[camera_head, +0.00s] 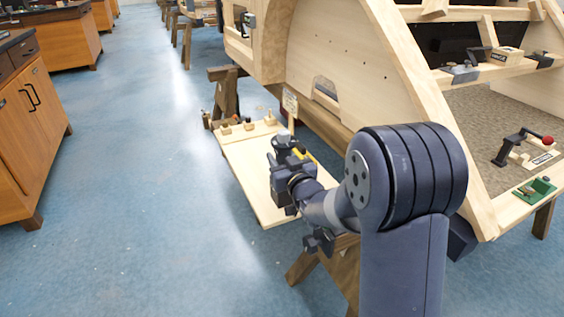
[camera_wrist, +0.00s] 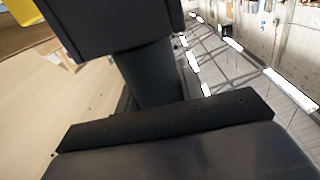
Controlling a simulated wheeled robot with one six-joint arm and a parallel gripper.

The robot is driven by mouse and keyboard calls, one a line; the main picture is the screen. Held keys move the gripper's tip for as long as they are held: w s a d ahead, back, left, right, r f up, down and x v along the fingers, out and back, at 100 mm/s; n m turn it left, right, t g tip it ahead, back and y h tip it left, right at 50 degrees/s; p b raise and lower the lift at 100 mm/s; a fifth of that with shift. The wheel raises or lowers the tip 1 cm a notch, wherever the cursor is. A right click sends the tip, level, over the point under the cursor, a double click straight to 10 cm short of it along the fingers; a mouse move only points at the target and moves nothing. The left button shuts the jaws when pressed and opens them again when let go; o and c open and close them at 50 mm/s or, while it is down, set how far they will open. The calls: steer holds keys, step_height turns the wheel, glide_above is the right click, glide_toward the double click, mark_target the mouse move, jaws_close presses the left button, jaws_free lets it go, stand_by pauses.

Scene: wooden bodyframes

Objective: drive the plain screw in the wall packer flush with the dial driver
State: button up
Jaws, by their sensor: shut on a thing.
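My gripper (camera_head: 290,165) is low over the pale board beside the wooden bodyframe in the head view. It is shut on a dark cylindrical tool (camera_wrist: 150,75), seen between dark gripper parts in the wrist view. I cannot tell from its visible part whether this is the dial driver. A yellow thing (camera_head: 304,154) shows just beside the gripper; something yellow (camera_wrist: 14,14) also shows in the wrist view. Small wooden blocks (camera_head: 248,126) stand along the board's far edge. I cannot make out the plain screw or tell which piece is the wall packer.
The pale board (camera_head: 245,170) lies beside the curved bodyframe (camera_head: 330,45). A black tool with a red knob (camera_head: 530,143) and a green holder (camera_head: 535,190) are at the right. Blue floor (camera_head: 130,220) is clear at left.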

step_height(320, 180, up, 11)
steer(key=p, duration=0.3)
steer(key=shift+f+p, duration=0.2)
steer(key=shift+p, duration=0.1)
step_height(320, 180, up, 10)
steer(key=p, duration=0.6)
steer(key=shift+f+p, duration=0.25)
steer(key=shift+p, duration=0.15)
steer(key=shift+f, duration=0.1)
